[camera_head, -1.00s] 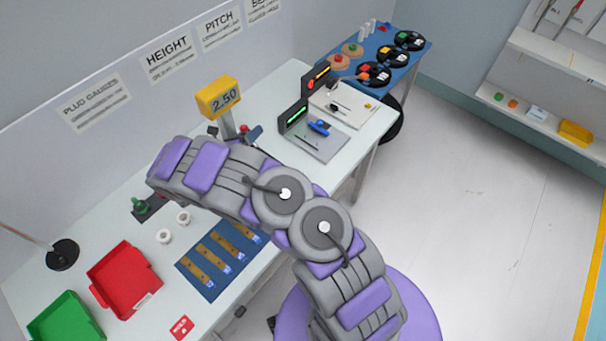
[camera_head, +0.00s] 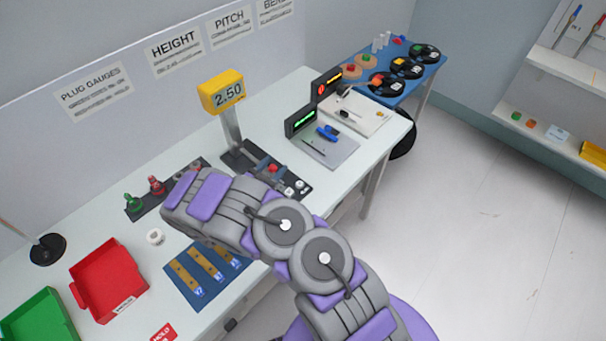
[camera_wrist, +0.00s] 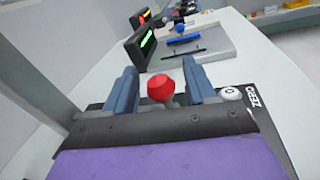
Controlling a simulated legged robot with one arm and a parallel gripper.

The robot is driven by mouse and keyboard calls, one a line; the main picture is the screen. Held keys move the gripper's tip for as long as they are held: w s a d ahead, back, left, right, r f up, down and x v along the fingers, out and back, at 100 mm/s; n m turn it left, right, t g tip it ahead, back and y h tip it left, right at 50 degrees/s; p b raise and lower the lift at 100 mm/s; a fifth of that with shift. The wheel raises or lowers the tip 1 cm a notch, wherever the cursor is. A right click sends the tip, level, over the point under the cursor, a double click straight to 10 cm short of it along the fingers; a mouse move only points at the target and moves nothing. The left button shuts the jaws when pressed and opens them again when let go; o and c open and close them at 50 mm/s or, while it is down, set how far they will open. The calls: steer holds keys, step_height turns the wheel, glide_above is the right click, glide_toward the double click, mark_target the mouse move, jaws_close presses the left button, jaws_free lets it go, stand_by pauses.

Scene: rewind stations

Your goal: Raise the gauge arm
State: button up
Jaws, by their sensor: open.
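The height gauge stands on the bench with a yellow display (camera_head: 222,92) reading 2.50, a grey upright post (camera_head: 232,128) and a dark base. A red knob (camera_wrist: 162,90) shows in the wrist view between the two blue-grey fingers of my gripper (camera_wrist: 160,76). The fingers are apart, with a visible space on each side of the knob. In the head view the red knob (camera_head: 273,168) is beside the post, over the base. My own wrist hides what the knob is fixed to, so I cannot make out the gauge arm clearly.
A white button (camera_wrist: 230,93) sits by the ZERO label at right. Behind are two stations with a green display (camera_head: 301,120) and an orange display (camera_head: 326,85). Plug gauges (camera_head: 155,186), a blue mat (camera_head: 178,290) and a red bin (camera_head: 108,270) lie left.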

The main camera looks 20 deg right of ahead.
steer(key=p+v, duration=0.3)
steer(key=v, duration=1.4)
steer(key=shift+s+a, duration=0.15)
steer(key=shift+a, duration=0.1)
steer(key=s+d+r+m+g, duration=0.3)
steer(key=d+r+m+g, duration=0.3)
steer(key=d+r, duration=0.2)
steer(key=s+d+r+m+g, duration=0.3)
steer(key=d+r+m+g, duration=0.2)
steer(key=d+r, duration=0.3)
steer(key=shift+s+d+r+m+g+h, duration=0.4)
steer(key=shift+r+m, duration=0.2)
steer(key=shift+r, duration=0.5)
